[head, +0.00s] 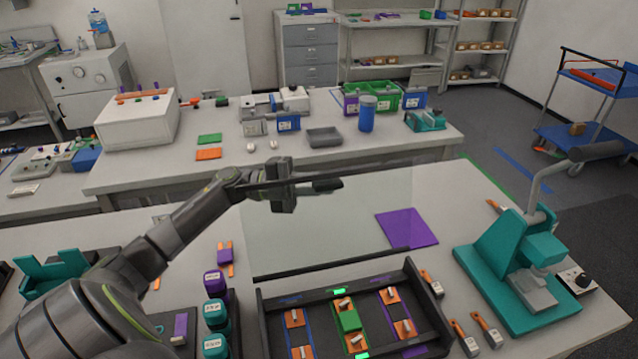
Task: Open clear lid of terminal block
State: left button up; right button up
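The terminal block (262,320) is a dark tray at the bottom middle, holding orange and green pieces with metal terminals. Its clear lid (365,215) is raised at the block's far edge, with a dark strip along its lower edge. The open top of the block is uncovered. My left gripper (325,187) is at the upper part of the lid and overlaps its top edge in the picture. Whether it touches the lid, and whether its fingers are open or shut, I cannot tell. My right gripper is not in view.
A teal press (505,260) stands right of the block. Purple and teal jars (215,315) stand at its left. A purple mat (407,228) lies behind it. Small orange-handled tools (465,338) lie at the right. A second bench (380,153) with bins is farther back.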

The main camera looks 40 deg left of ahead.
aim_at(311, 190)
pick_arm(q)
grip_shut()
jog(key=shift+s+d+r+m+g+y+p, duration=0.2)
jog(key=shift+s+d+r+m, duration=0.2)
jog(key=shift+s+d+m, duration=0.35)
jog(key=shift+s+d+r+m+g+y+p, duration=0.1)
jog(key=shift+s+d+r+m+g+y, duration=0.2)
jog(key=shift+s+d+m, duration=0.45)
jog(key=shift+w, duration=0.15)
jog(key=o, duration=0.7)
grip_release()
jog(key=shift+c, duration=0.2)
jog(key=shift+a, duration=0.1)
